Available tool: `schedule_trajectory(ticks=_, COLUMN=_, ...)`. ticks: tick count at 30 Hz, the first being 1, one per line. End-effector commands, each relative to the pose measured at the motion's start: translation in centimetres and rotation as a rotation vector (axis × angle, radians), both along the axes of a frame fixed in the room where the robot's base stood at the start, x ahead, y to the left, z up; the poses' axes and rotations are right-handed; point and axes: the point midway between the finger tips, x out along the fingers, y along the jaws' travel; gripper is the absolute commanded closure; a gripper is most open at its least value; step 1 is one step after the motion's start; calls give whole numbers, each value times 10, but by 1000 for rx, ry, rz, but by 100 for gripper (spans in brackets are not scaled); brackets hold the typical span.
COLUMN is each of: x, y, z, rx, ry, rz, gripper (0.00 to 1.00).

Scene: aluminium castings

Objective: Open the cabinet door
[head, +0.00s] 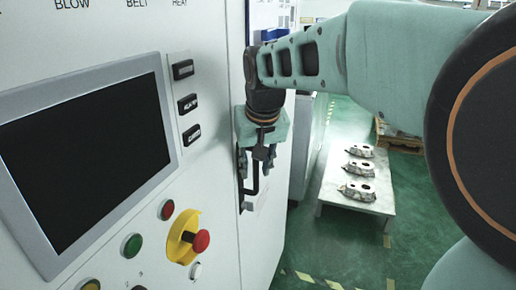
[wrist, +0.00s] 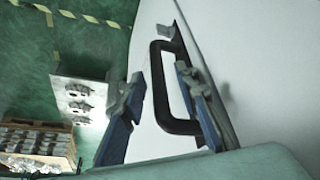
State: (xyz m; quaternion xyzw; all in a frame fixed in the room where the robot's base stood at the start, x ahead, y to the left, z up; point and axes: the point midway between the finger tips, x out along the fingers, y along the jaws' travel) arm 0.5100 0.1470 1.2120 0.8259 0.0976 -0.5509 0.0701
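The white cabinet door (head: 267,232) stands in the middle of the head view, and it fills the right of the wrist view (wrist: 265,75). Its black D-shaped handle (wrist: 160,90) sticks out from the white surface. The handle also shows in the head view (head: 251,192), partly covered by my gripper (head: 252,170). In the wrist view my gripper (wrist: 160,75) is open, with one blue-grey finger on each side of the handle's long bar. A gap shows between the left finger and the bar. Contact on the right finger's side is unclear. The door looks closed.
A control panel with a dark screen (head: 88,150), coloured buttons and a red knob (head: 201,241) lies left of the handle. A low white table (head: 333,190) with 3 castings stands on the green floor to the right. A pallet (head: 400,137) is farther back.

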Motion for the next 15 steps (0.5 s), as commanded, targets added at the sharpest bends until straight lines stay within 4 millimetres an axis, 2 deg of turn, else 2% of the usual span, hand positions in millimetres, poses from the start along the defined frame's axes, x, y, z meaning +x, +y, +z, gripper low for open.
schedule_trajectory(ticks=1, x=0, y=0, z=0, rx=0, ry=0, rz=0, gripper=71)
schedule_trajectory(ticks=9, x=0, y=0, z=0, rx=0, ry=0, rz=0, gripper=100)
schedule_trajectory(ticks=15, x=0, y=0, z=0, rx=0, ry=0, rz=1, gripper=100)
